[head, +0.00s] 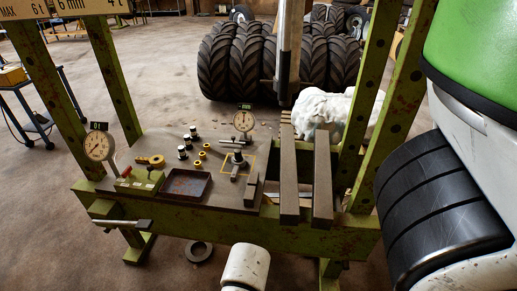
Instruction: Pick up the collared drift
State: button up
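A small upright metal piece with a wider collar-like part (238,158) stands inside a yellow square outline on the press table (160,200). It may be the collared drift, but it is too small to be sure. Several short dark-and-pale cylinders (182,152) stand in a loose row left of it, and one of these could also be the drift. Small yellow rings (203,155) lie between them. My gripper is not in this view; only a white part of my own arm shows at the bottom.
Two steel bars (289,185) lie right of the outline. Green press posts (362,100) rise around it. A dark ring (199,251) lies on the floor.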

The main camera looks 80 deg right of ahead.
aim_at(238, 157)
jog(key=z, duration=0.5)
jog(key=l+z, duration=0.15)
jog(key=z, duration=0.3)
jog(key=l+z, duration=0.1)
jog(key=z, duration=0.4)
